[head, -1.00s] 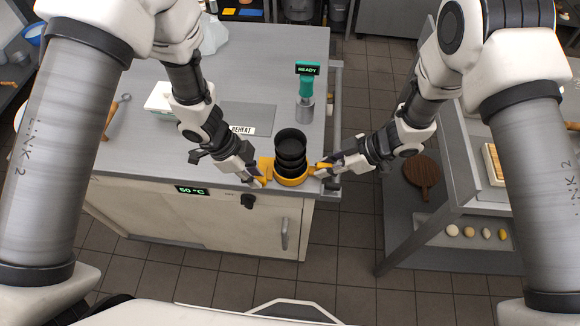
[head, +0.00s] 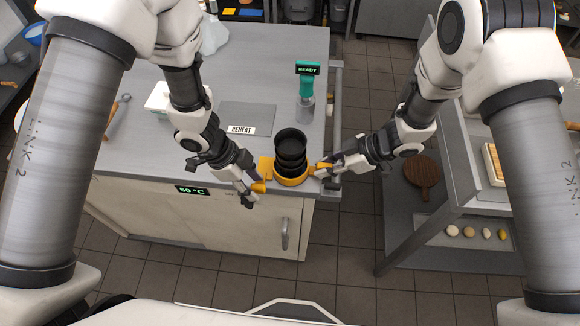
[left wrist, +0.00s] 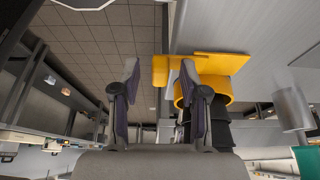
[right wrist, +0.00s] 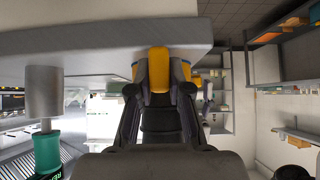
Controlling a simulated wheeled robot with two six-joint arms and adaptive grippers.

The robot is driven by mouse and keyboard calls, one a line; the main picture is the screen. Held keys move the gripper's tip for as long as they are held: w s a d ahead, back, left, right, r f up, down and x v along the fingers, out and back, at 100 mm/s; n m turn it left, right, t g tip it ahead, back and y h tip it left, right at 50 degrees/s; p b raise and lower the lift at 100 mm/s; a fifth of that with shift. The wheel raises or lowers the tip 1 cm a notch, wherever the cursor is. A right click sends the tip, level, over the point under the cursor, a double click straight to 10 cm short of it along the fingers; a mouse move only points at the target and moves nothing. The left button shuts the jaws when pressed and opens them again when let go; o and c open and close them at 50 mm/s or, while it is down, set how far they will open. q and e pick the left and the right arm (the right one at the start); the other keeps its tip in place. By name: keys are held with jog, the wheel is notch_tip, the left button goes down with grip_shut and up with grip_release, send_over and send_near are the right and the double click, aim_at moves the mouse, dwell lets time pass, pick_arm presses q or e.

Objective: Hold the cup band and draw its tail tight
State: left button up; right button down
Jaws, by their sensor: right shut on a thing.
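A stack of black cups (head: 290,148) stands at the front right corner of the counter, with a yellow band (head: 292,181) around its lower part. In the left wrist view the band (left wrist: 216,92) has a flat plate and a small yellow tab, the tail (left wrist: 160,68). My left gripper (head: 256,192) is at the band's left side; its fingers are apart, with the tail in line between the tips and a gap on each side. My right gripper (head: 322,170) is shut on a yellow tab (right wrist: 158,68) at the band's right side.
A teal-handled device (head: 306,85) reading READY stands behind the cups. A grey plate (head: 247,117) labelled REHEAT lies on the counter (head: 255,60). The counter's front edge is close to the band. A side table (head: 450,200) stands to the right across a floor gap.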

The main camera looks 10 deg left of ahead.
pick_arm(q)
jog(key=v, duration=1.2)
dwell(0.6)
dwell(0.5)
pick_arm(e)
grip_release()
dwell(0.3)
